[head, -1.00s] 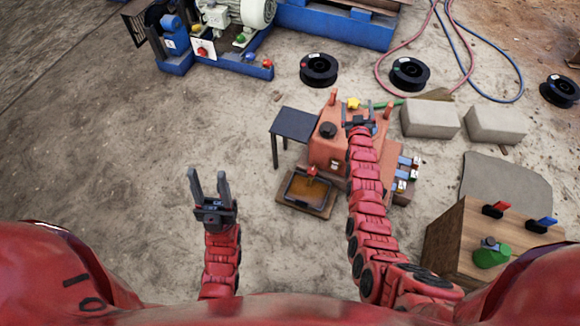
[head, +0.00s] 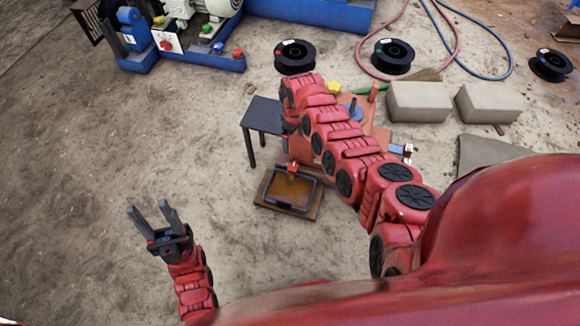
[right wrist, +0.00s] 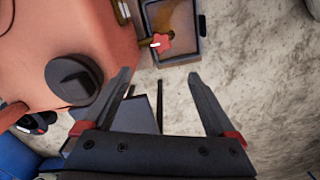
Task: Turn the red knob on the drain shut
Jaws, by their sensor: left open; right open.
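The red knob (head: 292,168) sits at the drain on the low front of the orange tank (head: 378,136), above a dark-rimmed tray (head: 262,190) of brown liquid. In the right wrist view the red knob (right wrist: 161,43) is beyond and between the fingertips, at the end of a short brass-coloured drain pipe. My right gripper (right wrist: 162,76) is open and empty, apart from the knob. In the head view my right arm hides that gripper and much of the tank. My left gripper (head: 148,206) is open and empty over bare ground at the left.
A small dark table (head: 262,114) stands left of the tank. In the right wrist view a black round cap (right wrist: 73,79) projects from the tank beside the left finger. Two pale blocks (head: 418,101) lie to the right.

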